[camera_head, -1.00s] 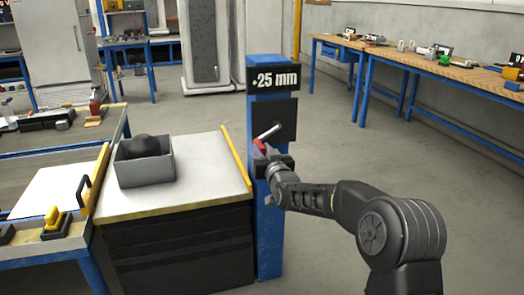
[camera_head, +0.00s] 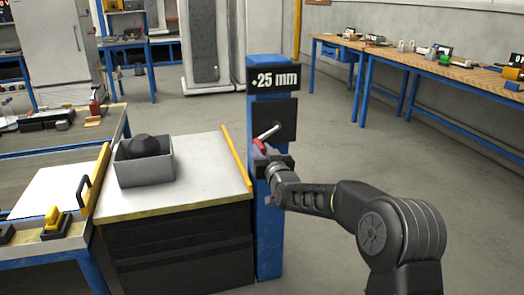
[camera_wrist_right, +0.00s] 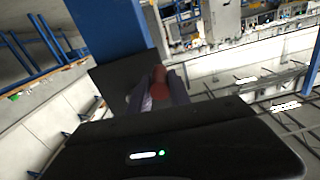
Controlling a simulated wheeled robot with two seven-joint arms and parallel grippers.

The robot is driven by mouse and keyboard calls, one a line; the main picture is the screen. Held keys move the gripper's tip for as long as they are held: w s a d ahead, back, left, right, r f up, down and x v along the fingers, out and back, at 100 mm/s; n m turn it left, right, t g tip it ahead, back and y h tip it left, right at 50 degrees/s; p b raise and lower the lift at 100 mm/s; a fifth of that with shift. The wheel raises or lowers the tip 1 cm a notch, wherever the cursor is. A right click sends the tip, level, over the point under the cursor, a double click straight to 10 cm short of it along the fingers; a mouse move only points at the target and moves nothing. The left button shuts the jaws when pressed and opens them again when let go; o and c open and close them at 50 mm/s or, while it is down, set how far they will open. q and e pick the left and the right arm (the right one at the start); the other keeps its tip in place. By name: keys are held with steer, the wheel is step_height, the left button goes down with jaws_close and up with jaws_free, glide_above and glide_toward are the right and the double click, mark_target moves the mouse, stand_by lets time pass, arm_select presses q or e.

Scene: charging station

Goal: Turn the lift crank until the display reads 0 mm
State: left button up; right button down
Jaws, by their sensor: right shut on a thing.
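The lift crank has a silver arm (camera_head: 268,132) and a red handle (camera_head: 259,147) on the front of a blue post (camera_head: 268,220). A black display (camera_head: 273,77) at the top of the post reads 25 mm, with a small unclear sign before it. My right gripper (camera_head: 265,153) is shut on the red handle, below and left of the crank's pivot. In the right wrist view the red handle (camera_wrist_right: 159,82) sits between the fingers (camera_wrist_right: 160,92). The fingers partly hide the handle. My left gripper is not in view.
A lift table (camera_head: 190,190) with a yellow edge stands left of the post. It carries a grey bin (camera_head: 146,170) holding a dark object. A long workbench (camera_head: 420,65) stands at the back right. The floor between is clear.

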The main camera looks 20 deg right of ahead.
steer(key=shift+r, duration=0.1)
stand_by(0.3)
steer(key=r+m+b, duration=0.1)
steer(key=m, duration=0.1)
steer(key=a+r+m+b, duration=0.1)
steer(key=m, duration=0.1)
steer(key=shift+r, duration=0.2)
step_height(320, 180, up, 2)
steer(key=m+b, duration=0.1)
steer(key=m, duration=0.1)
steer(key=shift+m, duration=0.3)
steer(key=r+m, duration=0.1)
steer(key=r+m+b, duration=0.1)
steer(key=shift+d+m, duration=0.2)
steer(key=shift+m, duration=0.2)
steer(key=r+m, duration=0.2)
steer(key=shift+d+m+b, duration=0.3)
steer(key=shift+d+m, duration=0.1)
steer(key=shift+d+r+m+b, duration=0.2)
steer(key=shift+d+r+m, duration=0.5)
steer(key=shift+m, duration=0.6)
steer(key=shift+d+r+m+b, duration=0.15)
steer(key=shift+d+r+m, duration=0.5)
steer(key=shift+m, duration=0.65)
steer(key=shift+d+r+m+b, duration=0.2)
steer(key=shift+d+r+m, duration=0.3)
steer(key=shift+d+m, duration=0.6)
steer(key=shift+a, duration=0.2)
